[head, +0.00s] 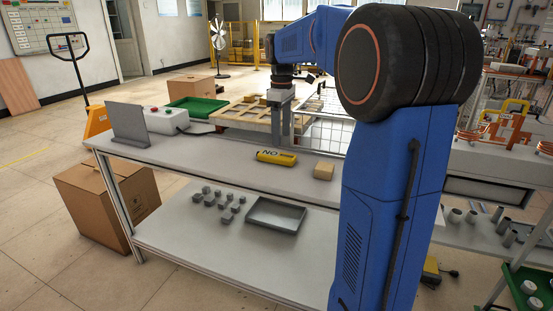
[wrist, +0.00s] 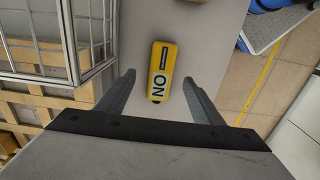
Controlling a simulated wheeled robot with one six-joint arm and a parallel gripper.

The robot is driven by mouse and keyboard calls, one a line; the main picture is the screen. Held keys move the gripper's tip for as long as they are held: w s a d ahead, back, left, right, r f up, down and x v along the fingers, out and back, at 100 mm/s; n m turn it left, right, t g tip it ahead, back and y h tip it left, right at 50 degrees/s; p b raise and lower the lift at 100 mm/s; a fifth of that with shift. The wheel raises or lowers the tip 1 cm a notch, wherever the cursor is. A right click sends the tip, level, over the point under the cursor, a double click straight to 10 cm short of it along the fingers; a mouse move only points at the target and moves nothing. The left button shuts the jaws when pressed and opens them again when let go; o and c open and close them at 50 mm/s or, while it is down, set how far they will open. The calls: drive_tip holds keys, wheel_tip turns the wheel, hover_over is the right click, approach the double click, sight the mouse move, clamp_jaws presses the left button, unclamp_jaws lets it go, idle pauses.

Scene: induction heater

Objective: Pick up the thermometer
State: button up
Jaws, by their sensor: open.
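The thermometer appears to be the yellow, box-shaped device (head: 277,157) with a dark display and a white label reading "NO". It lies on the upper shelf of the grey workbench. In the wrist view the yellow device (wrist: 163,60) lies lengthwise between the two fingertips, with a gap on each side. My gripper (head: 282,142) is open and points down, above and just behind the device in the head view. In the wrist view my gripper (wrist: 158,78) holds nothing. I cannot tell the exact height of the fingertips above the device.
A tan block (head: 323,171) lies to the right of the device on the bench (head: 220,160). A grey upright plate (head: 128,124) and a white button box (head: 166,120) stand at the left end. A wire cage (wrist: 62,40) on wooden pallets borders the bench behind.

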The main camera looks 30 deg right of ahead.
sight(280, 155)
drive_tip(key=shift+a+f, duration=0.2)
drive_tip(key=shift+f, duration=3.15)
drive_tip(key=c, duration=1.2)
